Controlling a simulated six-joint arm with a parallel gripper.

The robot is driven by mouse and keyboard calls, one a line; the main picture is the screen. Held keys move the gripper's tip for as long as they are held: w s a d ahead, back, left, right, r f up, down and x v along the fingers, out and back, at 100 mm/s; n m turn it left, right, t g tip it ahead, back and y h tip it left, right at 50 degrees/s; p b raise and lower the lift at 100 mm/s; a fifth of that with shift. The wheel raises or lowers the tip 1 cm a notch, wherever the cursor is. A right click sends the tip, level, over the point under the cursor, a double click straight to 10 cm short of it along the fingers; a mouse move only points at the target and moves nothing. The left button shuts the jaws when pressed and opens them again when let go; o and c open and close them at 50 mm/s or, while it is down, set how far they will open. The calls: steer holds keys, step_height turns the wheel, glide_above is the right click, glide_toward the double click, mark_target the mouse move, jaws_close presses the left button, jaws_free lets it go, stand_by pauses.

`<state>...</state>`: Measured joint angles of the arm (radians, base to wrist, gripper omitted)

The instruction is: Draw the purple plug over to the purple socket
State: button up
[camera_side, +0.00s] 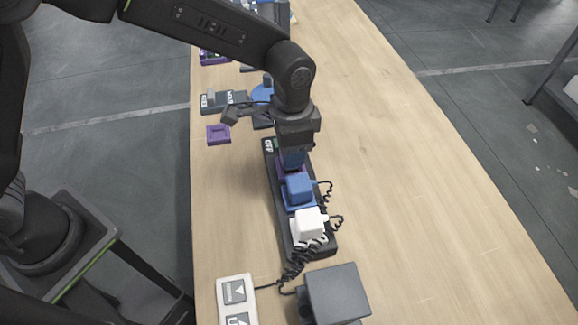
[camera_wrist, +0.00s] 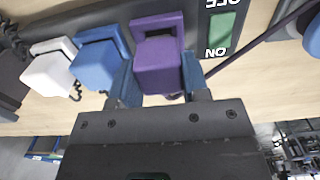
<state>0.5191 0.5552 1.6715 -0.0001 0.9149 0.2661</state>
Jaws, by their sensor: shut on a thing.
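The purple plug (camera_wrist: 160,66) is a purple block between the two blue-padded fingers of my gripper (camera_wrist: 158,84) in the wrist view. My gripper is shut on it at the dark power strip (camera_side: 323,250). In the side view the fingers point down at the strip's far end and hide most of the plug. I cannot tell whether the plug is seated or slightly raised. A flat purple square piece with a recess, which looks like the purple socket (camera_side: 218,134), lies near the table's left edge, left of my gripper.
A blue plug (camera_side: 299,188) and a white plug (camera_side: 309,223) with coiled cords sit on the strip. A dark grey box (camera_side: 337,293) and a pale switch panel (camera_side: 237,299) stand at the near end. The table's right side is clear.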

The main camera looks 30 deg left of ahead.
steer(key=shift+f, duration=0.6)
stand_by(0.3)
steer(key=o, duration=1)
steer(key=shift+c, duration=0.2)
steer(key=shift+o, duration=0.3)
steer(key=shift+o, duration=0.6)
steer(key=shift+r, duration=3.5)
